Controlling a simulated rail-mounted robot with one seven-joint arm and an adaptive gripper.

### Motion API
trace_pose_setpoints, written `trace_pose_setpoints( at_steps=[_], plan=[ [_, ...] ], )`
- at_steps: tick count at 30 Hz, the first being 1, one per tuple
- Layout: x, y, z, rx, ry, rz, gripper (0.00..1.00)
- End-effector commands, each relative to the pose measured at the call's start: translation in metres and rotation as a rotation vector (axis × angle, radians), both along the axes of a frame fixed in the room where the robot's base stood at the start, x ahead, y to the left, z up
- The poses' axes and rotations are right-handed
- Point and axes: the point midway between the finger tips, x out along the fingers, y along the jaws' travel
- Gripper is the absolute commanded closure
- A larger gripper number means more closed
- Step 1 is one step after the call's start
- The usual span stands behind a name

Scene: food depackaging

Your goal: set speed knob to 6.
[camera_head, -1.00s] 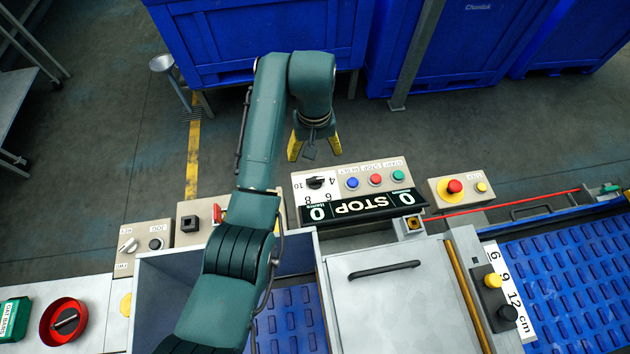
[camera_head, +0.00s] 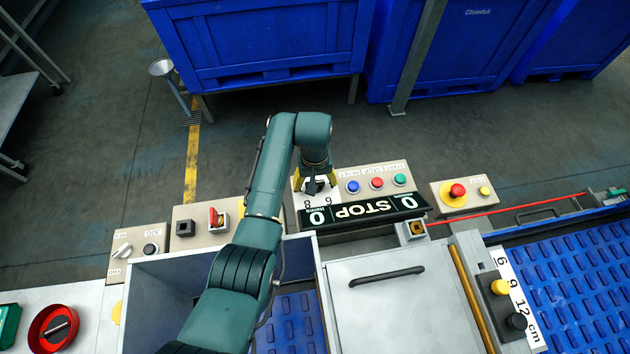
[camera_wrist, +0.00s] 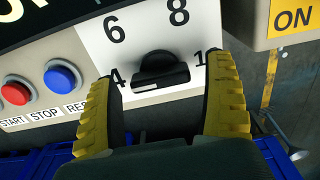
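The black speed knob (camera_wrist: 160,72) sits on a white dial plate (camera_wrist: 138,30) marked 4, 6, 8 and a partly hidden number starting with 1. My gripper (camera_head: 316,184) is over the dial in the head view and hides most of the knob. In the wrist view its two yellow fingers are spread, one on each side of the knob, with visible gaps to it.
Red (camera_wrist: 15,90) and blue (camera_wrist: 62,75) buttons sit beside the dial, with a green button (camera_head: 399,179) farther along. The black STOP display (camera_head: 365,211) stands close in front. A red switch (camera_head: 216,218) and an emergency button (camera_head: 457,190) sit on neighbouring panels.

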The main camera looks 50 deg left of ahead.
Motion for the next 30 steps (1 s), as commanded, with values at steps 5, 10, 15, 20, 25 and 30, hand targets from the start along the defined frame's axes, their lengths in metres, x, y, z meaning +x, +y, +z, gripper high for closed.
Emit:
trace_pose_setpoints(
  at_steps=[5,10,15,20,25,30],
  plan=[
    [0.0000,0.0000,0.0002,0.000,0.000,0.000,0.52],
    [0.0000,0.0000,0.0002,0.000,0.000,0.000,0.78],
    [-0.0001,0.0001,0.0006,0.000,0.000,-0.011,0.78],
    [0.0000,0.0001,0.0013,0.000,0.000,-0.058,0.78],
    [0.0002,0.0003,0.0018,0.000,0.000,-0.156,0.78],
    [-0.0001,0.0001,0.0015,-0.001,0.001,-0.297,0.78]
  ],
)
